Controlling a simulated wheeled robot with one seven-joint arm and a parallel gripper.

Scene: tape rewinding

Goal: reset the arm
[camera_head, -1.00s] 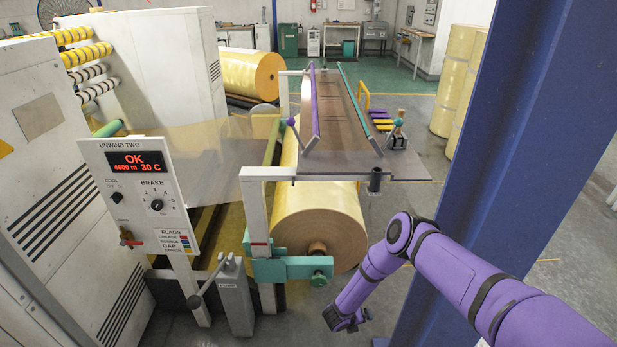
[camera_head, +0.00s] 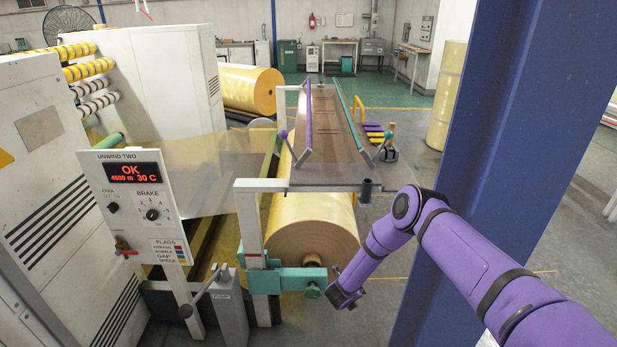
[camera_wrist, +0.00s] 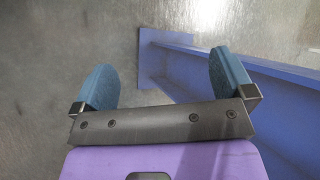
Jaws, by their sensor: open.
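My gripper (camera_head: 345,296) hangs at the end of my purple arm, pointing down, just right of the green end bracket (camera_head: 290,280) of the unwind stand in the head view. In the wrist view my gripper (camera_wrist: 168,90) has its two blue-grey finger pads wide apart with nothing between them. Grey floor (camera_wrist: 190,30) and the foot of a blue column lie beyond the pads. No contact with the stand shows.
The blue column (camera_head: 490,170) stands close behind my arm. A large yellow roll (camera_head: 315,225) sits in the stand under the splice table (camera_head: 330,180). The control panel (camera_head: 135,200) reads "OK 4600 m 30 C". Bare floor lies around the column's foot.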

